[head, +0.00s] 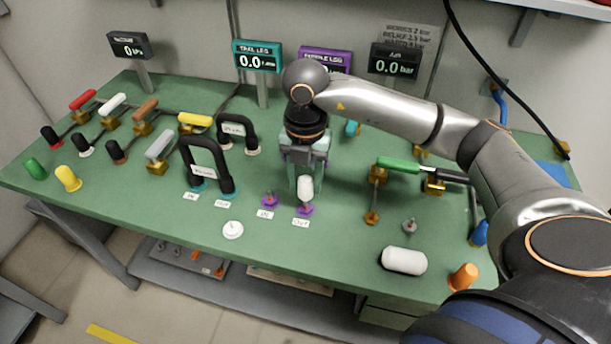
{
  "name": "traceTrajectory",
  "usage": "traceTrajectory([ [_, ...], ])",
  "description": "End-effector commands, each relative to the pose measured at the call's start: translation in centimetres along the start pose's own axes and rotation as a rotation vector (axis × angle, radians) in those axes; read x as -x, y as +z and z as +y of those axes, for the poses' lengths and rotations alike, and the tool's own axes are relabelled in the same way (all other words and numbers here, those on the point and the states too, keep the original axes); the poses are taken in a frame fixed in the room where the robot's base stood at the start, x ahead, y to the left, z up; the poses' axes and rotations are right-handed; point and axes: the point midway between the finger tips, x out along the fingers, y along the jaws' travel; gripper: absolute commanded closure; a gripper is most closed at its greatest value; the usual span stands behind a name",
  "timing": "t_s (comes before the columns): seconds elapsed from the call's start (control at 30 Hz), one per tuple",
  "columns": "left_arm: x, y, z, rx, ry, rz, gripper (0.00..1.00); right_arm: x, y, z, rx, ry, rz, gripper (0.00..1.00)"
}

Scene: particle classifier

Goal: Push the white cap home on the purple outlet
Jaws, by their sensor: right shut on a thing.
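The white cap (305,188) is a small upright cylinder at the front of the bench's middle. My right gripper (304,178) comes down from above and is shut on the cap. The purple outlet (305,211) shows directly below the cap, behind a label that seems to read OUT. The cap is in line with the outlet, but I cannot tell how far down it sits on it. The gripper hides the cap's upper part. My left gripper is not in view.
A purple inlet (269,200) stands just left of the outlet. A black-handled loop (208,165) is further left. A white disc (232,229) lies in front. A white cylinder (404,260) and an orange cap (464,276) are at front right.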

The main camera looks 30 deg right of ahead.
Motion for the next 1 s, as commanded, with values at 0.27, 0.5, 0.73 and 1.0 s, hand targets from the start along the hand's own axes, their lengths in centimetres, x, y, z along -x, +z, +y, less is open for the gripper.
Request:
traceTrajectory([
  [0.27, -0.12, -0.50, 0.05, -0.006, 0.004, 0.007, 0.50, -0.34, 0.02, -0.01, 0.000, 0.000, 0.000, 1.00],
  [0.5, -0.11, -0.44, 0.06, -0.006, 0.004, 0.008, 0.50, -0.33, 0.01, -0.01, 0.000, 0.000, 0.000, 1.00],
  [0.73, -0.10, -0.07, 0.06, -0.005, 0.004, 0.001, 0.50, -0.34, -0.01, -0.01, 0.000, 0.000, 0.000, 1.00],
  [1.0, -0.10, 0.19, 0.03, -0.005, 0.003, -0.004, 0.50, -0.32, -0.01, 0.00, 0.000, 0.000, 0.000, 1.00],
])
